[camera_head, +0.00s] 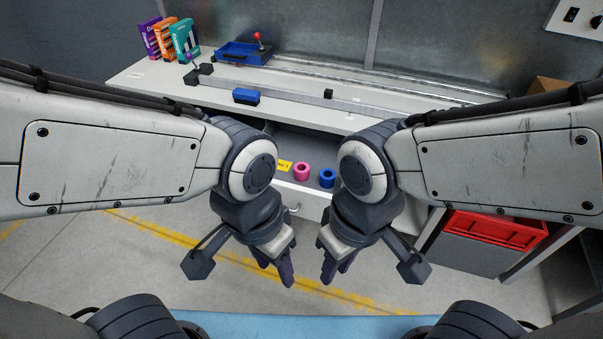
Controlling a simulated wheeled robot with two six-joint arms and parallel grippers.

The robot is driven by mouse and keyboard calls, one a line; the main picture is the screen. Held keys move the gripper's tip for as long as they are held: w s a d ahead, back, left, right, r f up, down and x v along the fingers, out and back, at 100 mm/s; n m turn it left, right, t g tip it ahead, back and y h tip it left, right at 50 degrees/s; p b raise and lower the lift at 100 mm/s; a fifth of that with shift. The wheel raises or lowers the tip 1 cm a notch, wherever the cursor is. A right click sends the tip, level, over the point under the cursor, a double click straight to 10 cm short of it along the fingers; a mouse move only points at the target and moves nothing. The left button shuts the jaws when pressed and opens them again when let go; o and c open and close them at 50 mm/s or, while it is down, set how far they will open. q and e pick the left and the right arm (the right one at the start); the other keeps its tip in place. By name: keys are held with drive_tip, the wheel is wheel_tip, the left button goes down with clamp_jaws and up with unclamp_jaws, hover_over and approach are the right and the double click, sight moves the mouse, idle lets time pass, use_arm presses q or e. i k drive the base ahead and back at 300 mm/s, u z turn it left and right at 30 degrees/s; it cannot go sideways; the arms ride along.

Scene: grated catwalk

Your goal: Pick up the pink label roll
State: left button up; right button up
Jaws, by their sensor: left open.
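A pink label roll (302,171) sits in an open drawer (293,150) below the bench top, between my two arms. A blue roll (327,178) sits just to its right, and a yellow label (285,166) is to its left. My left gripper (286,274) points down in front of the drawer, apart from the roll, open and empty. My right gripper (333,273) hangs close beside it on the right, also empty, with a gap showing between its fingers. My arms hide both ends of the drawer.
The bench top (150,80) holds several boxes (170,40), a blue tray (243,53) with a red-knobbed lever, a long metal rail (300,88) and a blue block (246,97). A red crate (495,230) stands at right. The floor in front is clear.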

sight(302, 172)
drive_tip(key=u, duration=0.1)
drive_tip(key=i, duration=0.9)
drive_tip(key=z, duration=0.65)
